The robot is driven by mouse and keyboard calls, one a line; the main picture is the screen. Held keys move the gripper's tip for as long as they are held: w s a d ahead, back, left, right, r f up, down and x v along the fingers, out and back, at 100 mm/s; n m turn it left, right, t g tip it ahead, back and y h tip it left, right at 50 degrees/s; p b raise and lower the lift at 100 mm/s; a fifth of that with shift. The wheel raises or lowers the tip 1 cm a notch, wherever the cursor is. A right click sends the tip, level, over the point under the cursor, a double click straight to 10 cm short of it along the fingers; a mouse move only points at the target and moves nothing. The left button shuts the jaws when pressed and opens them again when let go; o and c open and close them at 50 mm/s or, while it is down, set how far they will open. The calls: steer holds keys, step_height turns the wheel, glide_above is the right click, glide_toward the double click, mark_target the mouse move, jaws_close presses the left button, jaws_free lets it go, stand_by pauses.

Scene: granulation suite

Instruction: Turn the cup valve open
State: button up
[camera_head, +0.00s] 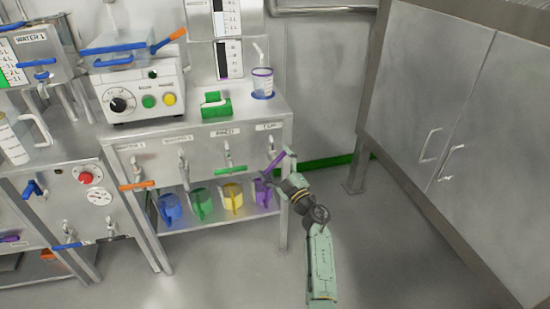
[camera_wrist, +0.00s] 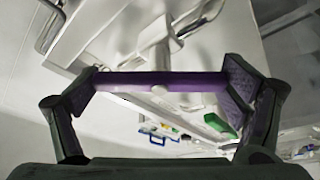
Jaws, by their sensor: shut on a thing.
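The cup valve (camera_wrist: 160,42) is on the right end of the bench front, below a label that seems to read CUP (camera_head: 268,126). Its purple handle (camera_head: 273,165) slants up to the right in the head view. In the wrist view the purple handle (camera_wrist: 170,82) runs straight across between my two fingers. My gripper (camera_head: 279,170) is shut on this handle, with finger pads at its two ends. The valve's pale body shows behind the handle in the wrist view. In the head view my gripper partly hides the join of handle and valve.
Several coloured jugs stand on the lower shelf, with a purple jug (camera_head: 262,192) just below the valve. A clear cup with a straw (camera_head: 262,82) and a green object (camera_head: 215,105) are on the bench top. A large grey cabinet (camera_head: 450,120) stands right. The floor between is clear.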

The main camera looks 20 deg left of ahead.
steer(key=n+g+p, duration=0.1)
steer(key=n+p, duration=0.1)
steer(key=n, duration=0.1)
steer(key=n+g+p, duration=0.1)
steer(key=n+p, duration=0.1)
steer(key=n, duration=0.1)
steer(key=shift+r+n+h, duration=0.15)
steer(key=shift+n+h, duration=0.15)
steer(key=shift+h, duration=0.1)
steer(key=shift+n+g+h+p, duration=0.3)
steer(key=shift+n+g+p, duration=0.2)
steer(key=shift+n+p, duration=0.35)
steer(key=shift+f+n, duration=0.25)
steer(key=o, duration=0.9)
steer(key=v, duration=1.2)
